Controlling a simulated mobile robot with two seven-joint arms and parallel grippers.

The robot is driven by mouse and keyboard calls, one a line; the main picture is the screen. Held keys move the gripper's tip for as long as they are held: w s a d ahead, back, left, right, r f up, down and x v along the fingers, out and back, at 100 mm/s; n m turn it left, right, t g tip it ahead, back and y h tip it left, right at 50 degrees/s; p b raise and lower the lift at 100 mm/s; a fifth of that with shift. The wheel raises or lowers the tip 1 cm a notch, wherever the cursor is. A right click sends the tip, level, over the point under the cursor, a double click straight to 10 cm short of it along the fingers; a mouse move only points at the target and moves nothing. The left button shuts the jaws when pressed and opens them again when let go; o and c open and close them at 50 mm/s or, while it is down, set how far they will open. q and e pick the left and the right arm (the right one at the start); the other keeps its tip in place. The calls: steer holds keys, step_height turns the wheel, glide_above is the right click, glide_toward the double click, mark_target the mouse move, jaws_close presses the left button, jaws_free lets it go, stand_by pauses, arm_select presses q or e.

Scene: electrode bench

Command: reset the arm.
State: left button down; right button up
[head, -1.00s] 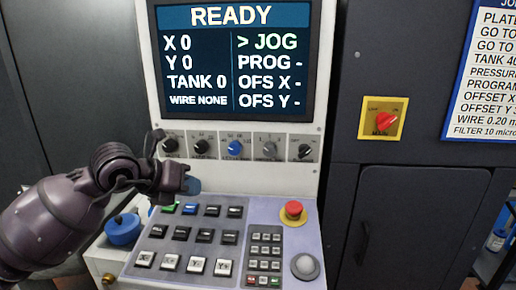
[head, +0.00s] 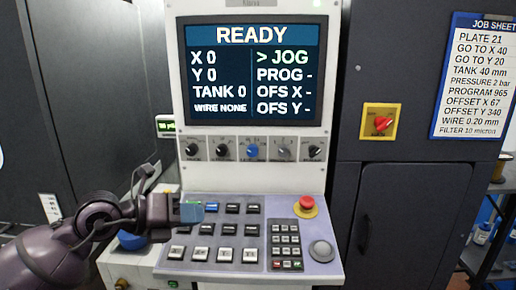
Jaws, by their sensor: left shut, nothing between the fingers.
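My left arm comes in from the left, and its gripper (head: 190,211) is shut and empty. It is in front of the left end of the control panel (head: 262,208), by the upper row of buttons. I cannot tell whether it touches a button. The gripper hides the leftmost buttons of that row. My right gripper is not in view.
The screen (head: 252,72) reads READY, with X 0, Y 0 and JOG marked. Below it is a row of knobs (head: 252,151). A red stop button (head: 306,203) and a keypad (head: 286,240) are on the right. A red switch (head: 381,122) and job sheet (head: 479,75) are further right.

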arm_select(q)
steer(key=s+a+r+n+t+h, duration=0.3)
steer(key=s+n+t+h, duration=0.15)
steer(key=n+t, duration=0.65)
steer(key=s+a+f+n+g+y, duration=0.2)
steer(key=s+a+f+n+y, duration=0.2)
steer(key=a+f+n+y, duration=0.55)
steer(key=s+a+f+n+g+y, duration=0.1)
steer(key=s+a+f+n+y, duration=0.35)
steer(key=n+y, duration=0.9)
steer(key=s+d+f+n+g+h, duration=0.2)
steer(key=s+f+n+g+h, duration=0.25)
steer(key=s+f+g, duration=1)
steer(key=w+f+t, duration=0.2)
steer(key=f+t, duration=0.3)
steer(key=f, duration=0.1)
steer(key=w+f+m+t+h, duration=0.1)
steer(key=w+f+t, duration=0.1)
steer(key=f+t, duration=0.3)
steer(key=shift+w+f+t+h, duration=0.25)
steer(key=shift+f+t+h, duration=0.1)
steer(key=shift+f, duration=0.4)
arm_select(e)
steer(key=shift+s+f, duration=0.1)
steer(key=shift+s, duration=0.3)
